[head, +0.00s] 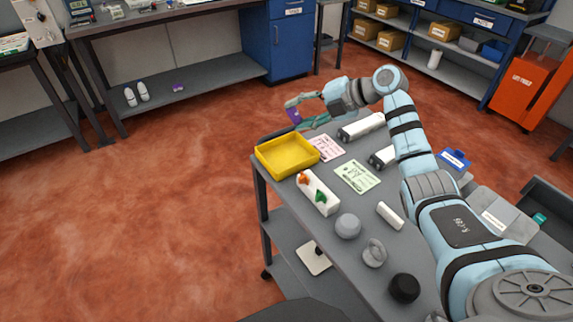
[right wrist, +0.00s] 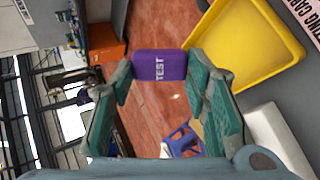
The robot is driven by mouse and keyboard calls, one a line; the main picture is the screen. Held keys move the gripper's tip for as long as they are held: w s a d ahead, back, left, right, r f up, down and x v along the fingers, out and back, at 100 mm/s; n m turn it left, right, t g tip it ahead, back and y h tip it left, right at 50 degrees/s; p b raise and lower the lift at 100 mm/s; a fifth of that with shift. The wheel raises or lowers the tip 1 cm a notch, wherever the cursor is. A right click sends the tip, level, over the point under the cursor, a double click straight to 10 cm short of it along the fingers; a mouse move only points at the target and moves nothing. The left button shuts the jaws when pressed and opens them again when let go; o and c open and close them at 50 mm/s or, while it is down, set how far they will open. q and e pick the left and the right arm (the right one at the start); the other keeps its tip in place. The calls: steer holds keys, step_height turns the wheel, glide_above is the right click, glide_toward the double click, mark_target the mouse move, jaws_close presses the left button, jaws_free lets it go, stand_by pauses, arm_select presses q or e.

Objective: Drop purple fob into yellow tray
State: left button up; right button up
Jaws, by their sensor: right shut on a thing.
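The purple fob (right wrist: 160,66) is marked TEST and sits between the fingertips of my right gripper (right wrist: 158,78) in the right wrist view. In the head view the fob (head: 293,115) shows small at the tips of my right gripper (head: 296,109), above the far end of the cart. The yellow tray (head: 270,147) lies empty on the cart's far left corner, below and to the left of the gripper. It also shows in the right wrist view (right wrist: 240,75) to the right of the fob, apart from it. My left gripper is in neither view.
On the cart (head: 335,222) are a pink card (head: 325,148), a green card (head: 357,176), a white block with orange and green parts (head: 318,194), white bodies, grey round parts and a black knob (head: 404,288). Open floor lies left of the cart.

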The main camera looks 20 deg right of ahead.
step_height(320, 180, down, 6)
steer(key=b, duration=0.2)
steer(key=shift+r+b, duration=0.1)
steer(key=shift+b, duration=0.3)
steer(key=o, duration=0.9)
steer(key=shift+d, duration=0.1)
steer(key=v, duration=1.2)
